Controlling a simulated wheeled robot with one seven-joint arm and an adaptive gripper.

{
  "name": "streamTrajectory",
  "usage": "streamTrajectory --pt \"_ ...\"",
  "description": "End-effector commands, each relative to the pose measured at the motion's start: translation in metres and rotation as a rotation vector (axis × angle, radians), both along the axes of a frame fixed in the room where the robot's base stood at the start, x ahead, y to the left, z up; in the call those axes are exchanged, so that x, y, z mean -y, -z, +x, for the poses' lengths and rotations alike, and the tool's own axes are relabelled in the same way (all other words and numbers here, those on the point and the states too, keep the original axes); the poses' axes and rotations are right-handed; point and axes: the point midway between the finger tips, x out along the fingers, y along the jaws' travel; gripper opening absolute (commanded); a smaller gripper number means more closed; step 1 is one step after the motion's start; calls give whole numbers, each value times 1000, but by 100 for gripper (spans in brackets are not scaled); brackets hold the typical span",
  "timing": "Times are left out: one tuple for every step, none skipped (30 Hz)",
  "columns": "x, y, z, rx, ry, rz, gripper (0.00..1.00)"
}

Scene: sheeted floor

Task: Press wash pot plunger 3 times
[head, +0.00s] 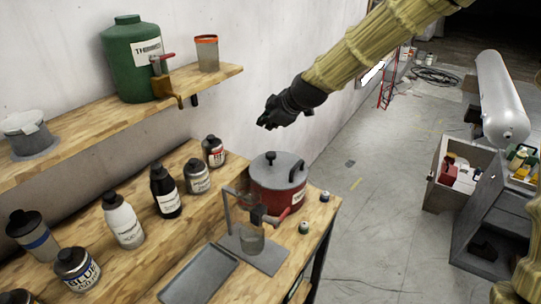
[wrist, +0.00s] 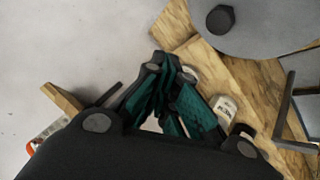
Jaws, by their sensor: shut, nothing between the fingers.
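The wash pot appears to be the red pot (head: 272,190) with a grey lid, standing on the wooden bench. A black knob, likely its plunger (head: 270,157), stands up from the lid; a black handle is at the lid's right. In the wrist view the grey lid (wrist: 262,38) fills the upper right, with the black knob (wrist: 220,19) on it. My gripper (head: 267,121) is shut and empty, above the pot and apart from it. It also shows in the wrist view (wrist: 185,115), with the knob up and right of the fingers.
A metal stand (head: 262,250) with a glass cup is in front of the pot. Several bottles line the bench to the left. A wooden shelf (head: 80,137) holds a green tank (head: 130,65) and an orange-rimmed jar (head: 206,53). The wall is close behind.

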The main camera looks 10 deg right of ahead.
Motion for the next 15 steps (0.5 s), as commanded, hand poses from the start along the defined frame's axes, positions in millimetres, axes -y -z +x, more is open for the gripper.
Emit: streamTrajectory --pt "0 6 -1 1 1 1 0" --pt "0 9 -1 1 1 2 0" --pt "0 13 -2 1 1 1 0" --pt "0 16 -2 1 0 1 0" --pt "0 20 -1 1 -1 2 0" --pt "0 25 -1 0 0 1 0" --pt "-1 28 -1 0 1 2 0" --pt "-1 32 0 0 0 1 0" --pt "-1 36 0 1 -1 2 0" --pt "-1 40 0 1 -1 2 0" --pt "-1 43 0 0 0 1 0" --pt "-1 48 0 0 0 1 0" --pt "-1 52 0 -1 0 2 0" --pt "-1 55 0 0 -1 1 0" --pt "0 60 0 0 -1 1 0"
